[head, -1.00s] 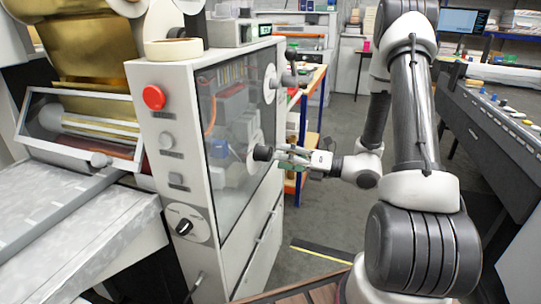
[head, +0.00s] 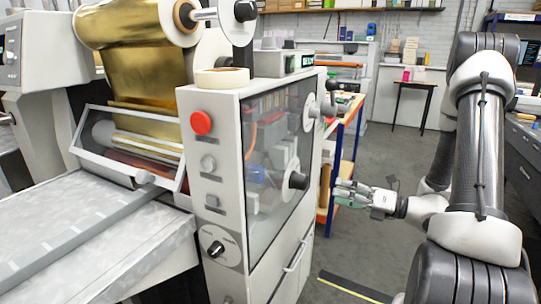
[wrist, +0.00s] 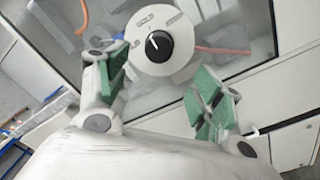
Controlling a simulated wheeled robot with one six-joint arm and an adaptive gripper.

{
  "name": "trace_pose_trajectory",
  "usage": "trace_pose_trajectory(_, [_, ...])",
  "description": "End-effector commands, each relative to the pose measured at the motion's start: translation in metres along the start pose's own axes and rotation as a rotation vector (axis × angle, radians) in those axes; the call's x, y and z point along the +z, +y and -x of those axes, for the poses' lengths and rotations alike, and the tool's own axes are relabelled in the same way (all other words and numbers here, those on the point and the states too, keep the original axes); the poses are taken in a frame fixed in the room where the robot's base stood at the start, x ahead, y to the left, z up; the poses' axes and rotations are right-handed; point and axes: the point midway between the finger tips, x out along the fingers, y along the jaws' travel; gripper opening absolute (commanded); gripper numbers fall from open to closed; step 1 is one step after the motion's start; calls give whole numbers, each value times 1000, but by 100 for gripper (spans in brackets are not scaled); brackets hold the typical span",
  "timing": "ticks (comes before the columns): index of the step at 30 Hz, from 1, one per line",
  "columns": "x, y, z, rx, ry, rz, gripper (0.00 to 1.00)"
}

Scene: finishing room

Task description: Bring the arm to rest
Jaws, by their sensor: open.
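My gripper (head: 352,194) is at the end of my arm, to the right of the machine's glazed side panel (head: 262,185). In the wrist view my gripper (wrist: 160,95) shows its two green-padded fingers spread apart with nothing between them. A round pale disc with a black knob (wrist: 158,46) is on the glazed panel beyond the fingertips. In the head view this black knob (head: 298,181) is left of the fingertips, with a gap between them. My arm is bent, with its upper links at the right of the head view.
The foiling machine has a gold roll (head: 140,45), a red button (head: 201,123) and a tape roll (head: 222,76) on top. A blue-legged workbench (head: 350,125) stands behind my gripper. A console (head: 524,150) is at the far right. Grey floor (head: 405,150) lies open between.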

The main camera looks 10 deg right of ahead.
Motion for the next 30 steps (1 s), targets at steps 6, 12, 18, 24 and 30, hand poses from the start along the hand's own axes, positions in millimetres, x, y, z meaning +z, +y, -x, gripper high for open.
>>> trace_pose_trajectory(6, [-50, 5, 16, 28, 198, 219, 67])
trace_pose_trajectory(12, [-103, 47, 60, 210, 551, 587, 67])
trace_pose_trajectory(18, [-117, 79, 107, 444, 879, 983, 67])
trace_pose_trajectory(24, [-95, 102, 155, 738, 1243, 1442, 67])
trace_pose_trajectory(30, [-46, 126, 178, 978, 1568, 1849, 67])
